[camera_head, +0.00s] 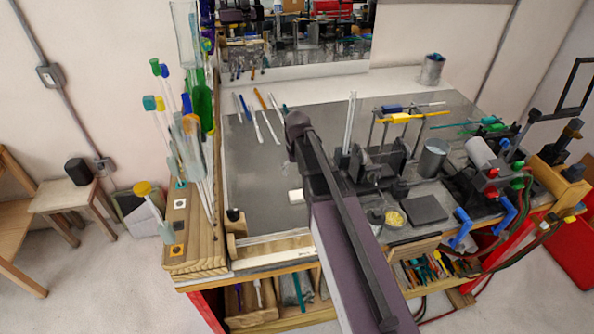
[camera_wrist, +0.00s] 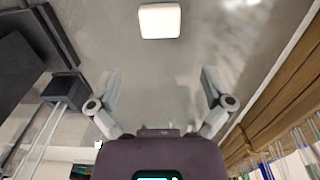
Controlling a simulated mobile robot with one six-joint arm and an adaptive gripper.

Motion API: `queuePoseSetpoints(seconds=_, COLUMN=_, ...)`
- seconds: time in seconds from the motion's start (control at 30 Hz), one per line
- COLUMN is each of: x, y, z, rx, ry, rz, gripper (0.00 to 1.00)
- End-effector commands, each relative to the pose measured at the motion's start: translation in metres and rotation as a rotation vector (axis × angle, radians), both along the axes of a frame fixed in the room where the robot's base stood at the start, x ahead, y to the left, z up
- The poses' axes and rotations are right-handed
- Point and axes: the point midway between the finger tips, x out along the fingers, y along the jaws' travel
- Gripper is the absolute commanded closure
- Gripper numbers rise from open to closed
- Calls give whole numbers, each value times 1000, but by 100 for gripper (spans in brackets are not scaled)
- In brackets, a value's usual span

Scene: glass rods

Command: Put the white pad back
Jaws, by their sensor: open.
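The white pad (camera_head: 296,196) is a small rounded square lying flat on the grey bench top (camera_head: 262,185), just left of my arm. In the wrist view the white pad (camera_wrist: 160,21) sits at the top centre, beyond my fingertips and roughly in line with the space between them. My gripper (camera_wrist: 160,82) is open and empty, its two fingers spread wide apart, with bare grey surface between them. The pad is clear of both fingers. In the head view my arm hides the gripper's fingers.
A wooden rack (camera_head: 193,240) of upright glass rods stands along the left edge. Several pens or tools (camera_head: 262,120) lie at the back left. A torch-like black fixture (camera_head: 375,165), a dark square plate (camera_head: 424,209) and a metal can (camera_head: 433,158) crowd the right. The left-centre surface is clear.

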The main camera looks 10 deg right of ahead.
Motion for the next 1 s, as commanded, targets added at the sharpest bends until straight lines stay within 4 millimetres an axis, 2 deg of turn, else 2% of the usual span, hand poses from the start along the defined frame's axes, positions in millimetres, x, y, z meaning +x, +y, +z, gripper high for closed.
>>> queuePoseSetpoints(seconds=0.17, x=-27, y=0, z=0, rx=1, ry=0, rz=0, gripper=0)
queuePoseSetpoints(seconds=0.5, x=-123, y=-1, z=0, rx=5, ry=0, rz=0, gripper=0)
queuePoseSetpoints(seconds=0.6, x=-144, y=-1, z=0, rx=6, ry=0, rz=-1, gripper=0)
queuePoseSetpoints(seconds=0.77, x=-159, y=-1, z=0, rx=7, ry=0, rz=-1, gripper=0)
queuePoseSetpoints(seconds=1.0, x=-158, y=-1, z=0, rx=7, ry=0, rz=-1, gripper=0)
